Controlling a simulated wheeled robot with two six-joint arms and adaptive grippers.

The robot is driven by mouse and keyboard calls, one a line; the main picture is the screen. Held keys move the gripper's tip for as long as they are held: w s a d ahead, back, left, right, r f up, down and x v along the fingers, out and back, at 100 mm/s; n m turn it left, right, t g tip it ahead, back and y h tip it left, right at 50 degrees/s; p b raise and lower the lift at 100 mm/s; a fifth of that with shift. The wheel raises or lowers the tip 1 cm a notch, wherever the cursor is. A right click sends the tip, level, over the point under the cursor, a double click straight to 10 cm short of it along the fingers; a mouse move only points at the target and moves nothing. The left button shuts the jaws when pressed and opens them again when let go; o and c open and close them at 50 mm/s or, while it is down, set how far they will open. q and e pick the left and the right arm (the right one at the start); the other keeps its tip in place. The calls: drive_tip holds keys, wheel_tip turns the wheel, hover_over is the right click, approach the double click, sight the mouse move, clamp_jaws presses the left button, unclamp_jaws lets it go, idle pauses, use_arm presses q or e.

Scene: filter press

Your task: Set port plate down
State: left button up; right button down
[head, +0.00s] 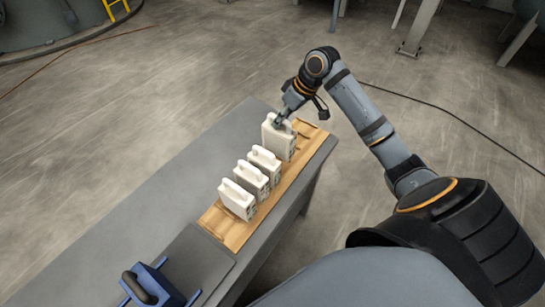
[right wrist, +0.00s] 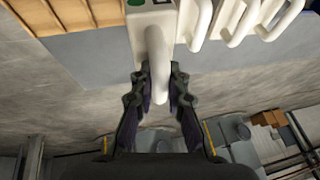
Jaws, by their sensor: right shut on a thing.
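A white port plate (head: 278,140) with a loop handle stands upright at the far end of a wooden board (head: 308,150). My right gripper (head: 281,117) is shut on its handle from above. In the right wrist view the handle (right wrist: 158,50) runs between the two fingers (right wrist: 159,80), and the plate's edge (right wrist: 152,17) shows a green mark. The plate rises higher than its neighbours; I cannot tell whether its bottom touches the board. My left gripper is not in view.
Three similar white plates (head: 264,163), (head: 251,180), (head: 237,199) stand in a row on the board, close beside the held one. The board lies on a grey table (head: 180,185), bare on its left. A blue object with a black handle (head: 150,285) is at the near end.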

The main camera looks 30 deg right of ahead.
sight(281, 128)
wheel_tip(281, 128, down, 4)
drive_tip(key=shift+f+p, duration=0.1)
drive_tip(key=shift+p, duration=0.2)
drive_tip(key=shift+f, duration=0.2)
wheel_tip(281, 128, down, 3)
drive_tip(key=shift+f+p, duration=0.2)
drive_tip(key=shift+p, duration=0.1)
drive_tip(key=shift+f, duration=0.1)
drive_tip(key=c, duration=1.3)
unclamp_jaws()
drive_tip(key=shift+f, duration=0.1)
drive_tip(key=shift+c, duration=0.2)
